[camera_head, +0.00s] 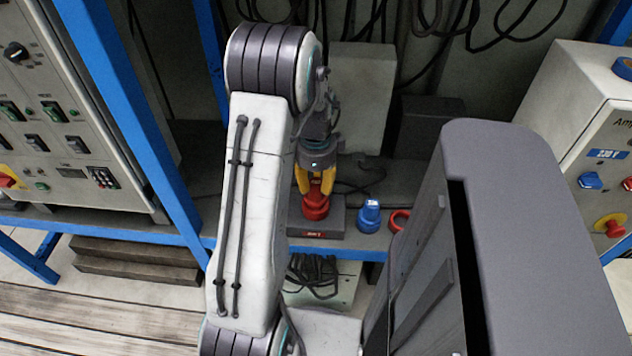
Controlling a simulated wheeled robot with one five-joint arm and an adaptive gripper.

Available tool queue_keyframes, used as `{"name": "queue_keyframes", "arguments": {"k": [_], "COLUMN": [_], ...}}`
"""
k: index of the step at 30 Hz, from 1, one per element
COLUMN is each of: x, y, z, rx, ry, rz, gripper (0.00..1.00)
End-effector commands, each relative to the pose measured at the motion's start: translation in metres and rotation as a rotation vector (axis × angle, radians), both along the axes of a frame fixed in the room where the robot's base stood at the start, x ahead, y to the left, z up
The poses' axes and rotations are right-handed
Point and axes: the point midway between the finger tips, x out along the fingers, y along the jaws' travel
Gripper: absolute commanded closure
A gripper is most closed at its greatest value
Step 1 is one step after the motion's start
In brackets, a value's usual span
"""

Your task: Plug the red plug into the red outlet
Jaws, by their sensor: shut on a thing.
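My gripper (316,188) points down, with its yellow fingers shut on the red plug (317,186). Only a small part of the plug shows between the fingers. Directly below is the wider red outlet (315,208), on a dark grey box (331,222) with a red label on its front. The plug and outlet overlap in the picture, so I cannot tell whether they touch or how deep the plug sits. My arm's large white link stands just left of the gripper and hides the left part of the box.
A blue connector (369,216) and a red ring-shaped piece (399,220) stand right of the box on the blue-edged shelf (365,253). Dark cables hang behind. Control cabinets (60,120) (590,130) flank the shelf, and blue posts (125,110) stand at left.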

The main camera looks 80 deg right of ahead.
Motion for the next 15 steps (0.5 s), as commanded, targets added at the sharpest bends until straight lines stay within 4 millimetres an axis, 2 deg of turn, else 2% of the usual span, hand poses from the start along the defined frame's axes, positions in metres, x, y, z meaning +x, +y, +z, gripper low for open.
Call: {"name": "queue_keyframes", "arguments": {"k": [15], "x": [0.0000], "y": [-0.0001], "z": [-0.0083], "rx": [0.000], "ry": [0.000], "rz": [0.000], "gripper": [1.00]}}
